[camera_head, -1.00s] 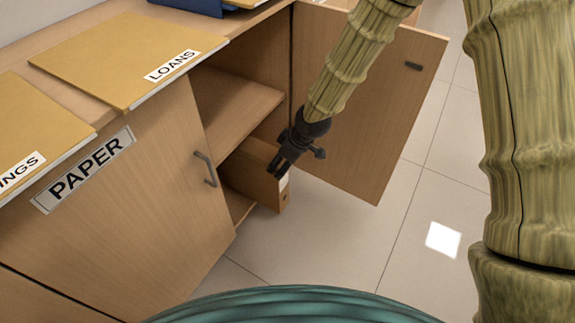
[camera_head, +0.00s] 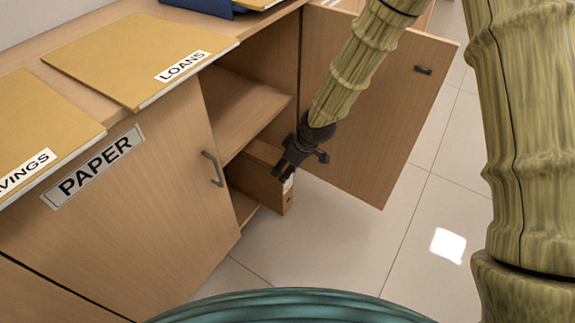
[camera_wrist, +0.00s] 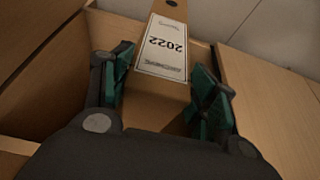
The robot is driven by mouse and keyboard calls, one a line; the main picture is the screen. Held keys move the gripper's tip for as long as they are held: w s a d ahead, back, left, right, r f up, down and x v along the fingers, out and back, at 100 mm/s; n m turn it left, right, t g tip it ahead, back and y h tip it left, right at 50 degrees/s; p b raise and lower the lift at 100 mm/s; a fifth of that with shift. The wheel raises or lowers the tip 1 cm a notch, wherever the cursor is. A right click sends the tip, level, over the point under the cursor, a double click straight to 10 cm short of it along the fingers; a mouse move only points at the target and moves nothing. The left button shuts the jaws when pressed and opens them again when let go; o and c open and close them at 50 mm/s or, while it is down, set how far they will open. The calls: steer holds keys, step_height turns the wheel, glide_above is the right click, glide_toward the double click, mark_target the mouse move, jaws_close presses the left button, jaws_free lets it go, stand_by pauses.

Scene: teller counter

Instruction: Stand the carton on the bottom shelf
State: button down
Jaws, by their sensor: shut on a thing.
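The carton (camera_head: 259,184) is a brown upright box at the opening of the lower compartment, with its end sticking out past the front. In the wrist view, its end has a white label reading "2022" (camera_wrist: 161,46). My gripper (camera_head: 284,172) is at its outer end; in the wrist view the green-padded fingers (camera_wrist: 163,88) are on both sides of it, shut on it. The bottom shelf (camera_head: 243,208) shows as a small strip left of the carton. The carton's inner end and underside contact are hidden.
An upper shelf (camera_head: 240,112) sits above the carton. The right cabinet door (camera_head: 385,110) stands open behind my arm; the left door (camera_head: 150,210), labelled PAPER, is shut. Folders, one marked LOANS (camera_head: 140,55), lie on the counter. The tiled floor (camera_head: 330,250) in front is clear.

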steer(key=shift+c, duration=1.8)
jaws_free()
steer(key=v, duration=1.2)
